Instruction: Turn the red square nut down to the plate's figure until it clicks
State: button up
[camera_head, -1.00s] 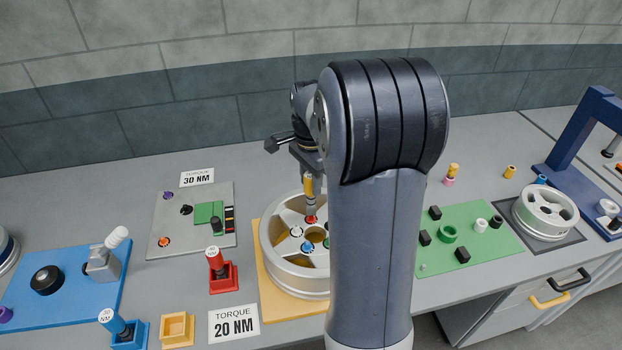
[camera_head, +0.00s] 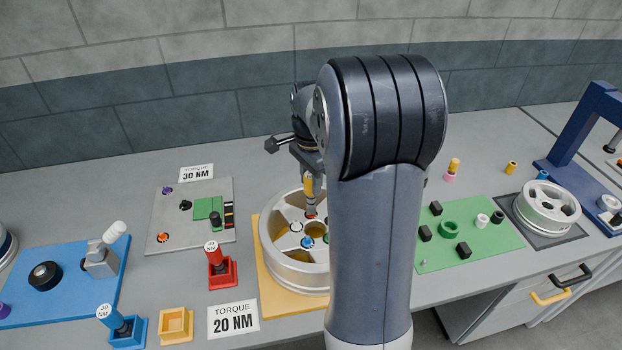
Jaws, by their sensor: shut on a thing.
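My gripper (camera_head: 308,170) is shut on the yellow-handled tool (camera_head: 309,187) and holds it upright over the wheel (camera_head: 268,262). The tool's grey lower end reaches down to the far side of the hub, where the red nut (camera_head: 311,215) barely shows. I cannot tell how far the tool sits over the nut. A white-topped nut (camera_head: 296,227) and a blue nut (camera_head: 307,242) show nearer in the hub. My arm hides the wheel's right side. One plate (camera_head: 233,320) reads TORQUE 20 NM, another (camera_head: 197,172) TORQUE 30 NM.
The yellow holder (camera_head: 176,325) is empty. A red tool (camera_head: 214,255) stands in its red holder and a blue tool (camera_head: 112,319) in its blue one, left of the wheel. A grey panel (camera_head: 170,220) lies behind them. A green board (camera_head: 470,240) lies right of my arm.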

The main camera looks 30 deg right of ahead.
jog(key=shift+f, duration=0.5)
jog(key=o, duration=1.2)
jog(key=shift+o, duration=0.2)
jog(key=shift+r, duration=0.15)
notch_tip(320, 180, up, 11)
jog(key=shift+f+b, duration=0.15)
jog(key=shift+b, duration=0.55)
notch_tip(320, 180, down, 11)
jog(key=shift+r+p, duration=0.1)
jog(key=shift+p, duration=0.4)
jog(key=shift+r, duration=0.4)
